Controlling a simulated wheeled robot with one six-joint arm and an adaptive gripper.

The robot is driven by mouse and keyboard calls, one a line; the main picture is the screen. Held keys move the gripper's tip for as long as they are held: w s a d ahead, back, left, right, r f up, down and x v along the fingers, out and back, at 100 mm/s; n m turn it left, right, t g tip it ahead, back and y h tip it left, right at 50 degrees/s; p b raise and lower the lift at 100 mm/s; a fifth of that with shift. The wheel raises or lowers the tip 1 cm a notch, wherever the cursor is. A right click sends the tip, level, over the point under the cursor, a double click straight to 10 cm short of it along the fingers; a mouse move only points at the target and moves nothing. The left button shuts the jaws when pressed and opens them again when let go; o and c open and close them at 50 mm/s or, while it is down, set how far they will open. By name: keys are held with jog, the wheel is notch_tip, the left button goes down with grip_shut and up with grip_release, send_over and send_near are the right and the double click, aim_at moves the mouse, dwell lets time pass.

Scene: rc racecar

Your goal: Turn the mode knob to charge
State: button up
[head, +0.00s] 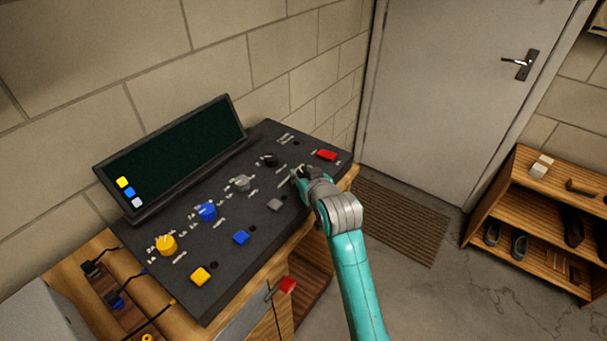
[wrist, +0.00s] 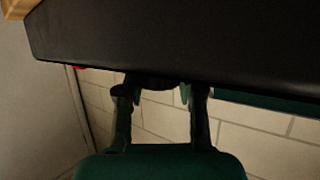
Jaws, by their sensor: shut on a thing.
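A dark control panel (head: 225,225) slopes on a wooden bench. It bears a row of knobs: a yellow knob (head: 167,246), a blue knob (head: 207,211), a grey knob (head: 240,183) and a black knob (head: 269,160). The labels around them are too small to read, so I cannot tell which setting the black knob points to. My gripper (wrist: 158,90) reaches the panel's right part from the front. In the wrist view its two fingers stand on either side of the dark knob (wrist: 152,84) and are shut on it. The fingertips are hard to make out in the head view.
A black screen (head: 172,152) stands behind the panel. Yellow, blue, grey and red buttons lie along its front and right side. A red-handled lever (head: 287,285) sticks out below. A wooden shoe rack (head: 545,220) stands right; a door (head: 455,90) is behind.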

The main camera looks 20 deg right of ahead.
jog(key=shift+y, duration=0.3)
jog(key=n+y, duration=0.1)
jog(key=n+g+y, duration=0.1)
jog(key=n+y, duration=0.1)
jog(key=shift+d+n+y, duration=0.2)
jog(key=shift+n+y, duration=0.1)
jog(key=shift+n+g+y, duration=1.2)
jog(key=shift+n+y, duration=1)
jog(key=o, duration=1.2)
jog(key=shift+c, duration=0.2)
jog(key=v, duration=1.2)
